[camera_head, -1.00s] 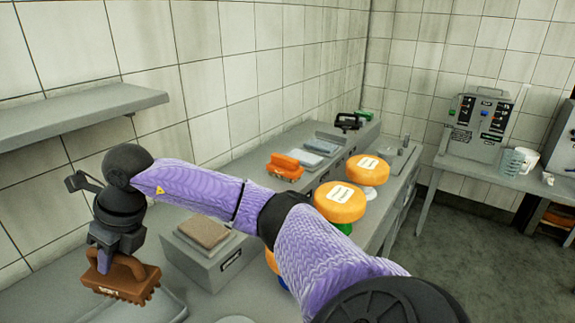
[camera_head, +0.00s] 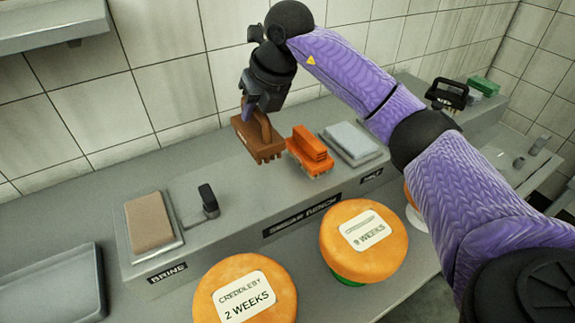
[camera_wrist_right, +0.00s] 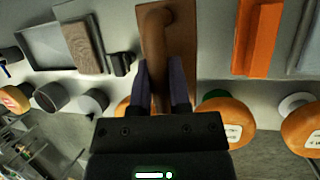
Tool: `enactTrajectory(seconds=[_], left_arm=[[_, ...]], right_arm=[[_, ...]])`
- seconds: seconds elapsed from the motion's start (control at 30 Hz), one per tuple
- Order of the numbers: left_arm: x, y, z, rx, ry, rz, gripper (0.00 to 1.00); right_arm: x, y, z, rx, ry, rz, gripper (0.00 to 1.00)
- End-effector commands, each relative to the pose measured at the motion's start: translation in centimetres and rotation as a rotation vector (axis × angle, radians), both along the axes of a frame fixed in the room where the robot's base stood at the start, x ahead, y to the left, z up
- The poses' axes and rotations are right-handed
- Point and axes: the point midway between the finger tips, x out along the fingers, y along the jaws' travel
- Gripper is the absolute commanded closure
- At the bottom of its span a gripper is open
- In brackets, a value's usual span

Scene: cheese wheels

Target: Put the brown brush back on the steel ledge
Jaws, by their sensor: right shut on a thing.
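My right gripper (camera_head: 262,108) is shut on the handle of the brown brush (camera_head: 255,143), which hangs bristles down over the raised steel ledge (camera_head: 225,178). The brush is just left of the orange brush (camera_head: 308,152). I cannot tell whether its bristles touch the ledge. In the right wrist view the fingers (camera_wrist_right: 162,88) close around the brown handle (camera_wrist_right: 153,45), with the brown block (camera_wrist_right: 180,45) beyond. The orange brush (camera_wrist_right: 257,38) shows to its right there. My left gripper is not in view.
On the ledge, a brown pad in a tray (camera_head: 150,222) and a small black upright item (camera_head: 208,202) stand left. A grey block (camera_head: 350,142) and a black-handled brush (camera_head: 447,95) stand right. Orange cheese wheels (camera_head: 245,295) (camera_head: 350,262) are in front. A shelf (camera_head: 50,22) hangs upper left.

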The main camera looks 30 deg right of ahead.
Motion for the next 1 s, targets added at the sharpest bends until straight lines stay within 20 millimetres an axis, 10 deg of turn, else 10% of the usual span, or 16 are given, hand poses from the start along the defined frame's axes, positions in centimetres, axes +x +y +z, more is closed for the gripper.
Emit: enactTrajectory(seconds=[0.5,0.83,0.87,1.0], left_arm=[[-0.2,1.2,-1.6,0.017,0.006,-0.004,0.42],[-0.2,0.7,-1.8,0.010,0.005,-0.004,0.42],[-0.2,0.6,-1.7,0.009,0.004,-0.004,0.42],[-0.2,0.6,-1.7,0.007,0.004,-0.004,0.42]], right_arm=[[0.0,0.0,-9.9,0.000,0.004,-0.003,1.00],[0.0,0.0,-10.3,0.000,0.001,-0.001,1.00],[0.0,0.0,-10.3,0.000,0.001,-0.001,0.73],[0.0,0.0,-10.2,0.000,0.001,-0.001,0.44]])
